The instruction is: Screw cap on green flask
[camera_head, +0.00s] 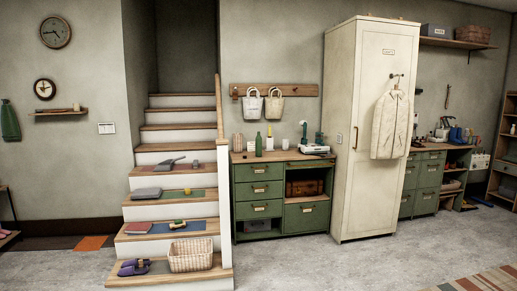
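A slim green bottle (258,144) stands upright on the wooden top of the green drawer cabinet, just right of the stairs. It is the likeliest green flask, but it is too small to tell whether a cap is on it. I cannot make out a separate loose cap. Another green, bottle-shaped item (10,121) shows against the wall at the far left edge; I cannot tell what it is. Neither of my grippers is in view.
A green drawer cabinet (259,188) stands between the stairs (165,228) and a tall cream cupboard (356,190). White appliance (314,149) sits on its top. The stairs hold a wicker basket (191,255), slippers (134,267) and tools. Grey floor in front is clear.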

